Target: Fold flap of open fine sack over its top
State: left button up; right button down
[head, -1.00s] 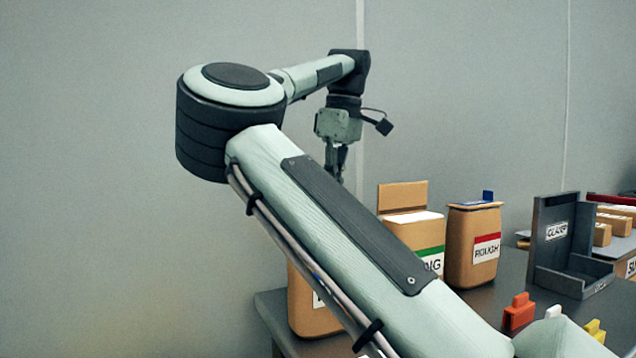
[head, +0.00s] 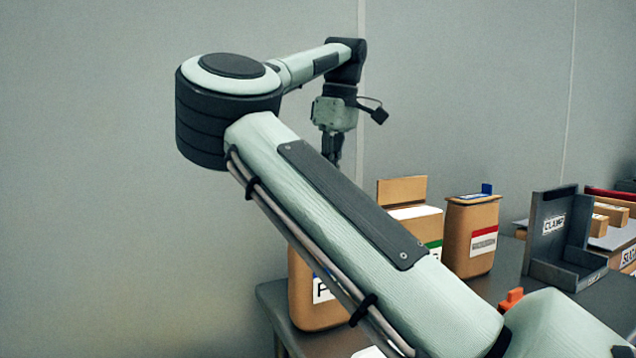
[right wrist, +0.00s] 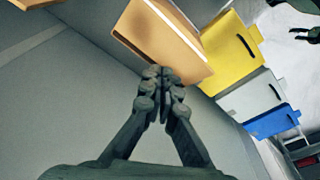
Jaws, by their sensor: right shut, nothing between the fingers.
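A tan sack with a blue-striped label starting with F (head: 312,300) stands at the table's left end in the head view. My right arm hides its top and right side there, so its flap does not show. My right gripper (head: 332,162) hangs above and beyond the sacks, fingers down. In the right wrist view, my right gripper (right wrist: 162,74) is shut and empty. Its tips are at the lower edge of a tan panel (right wrist: 155,32); I cannot tell whether they touch.
An open tan sack with a green stripe (head: 432,222) has its flap upright. A red-striped sack (head: 470,240) beside it carries a blue piece on top. A grey stand (head: 545,235) is to the right. Yellow (right wrist: 230,55), white (right wrist: 248,97) and blue pieces (right wrist: 272,122) lie beyond my right gripper.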

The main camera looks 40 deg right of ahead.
jog(key=shift+f+b, duration=1.2)
jog(key=shift+f, duration=1.3)
notch_tip(320, 180, up, 5)
jog(key=p, duration=0.5)
jog(key=shift+r, duration=0.25)
notch_tip(320, 180, up, 4)
jog(key=shift+f, duration=0.15)
jog(key=shift+f, duration=0.1)
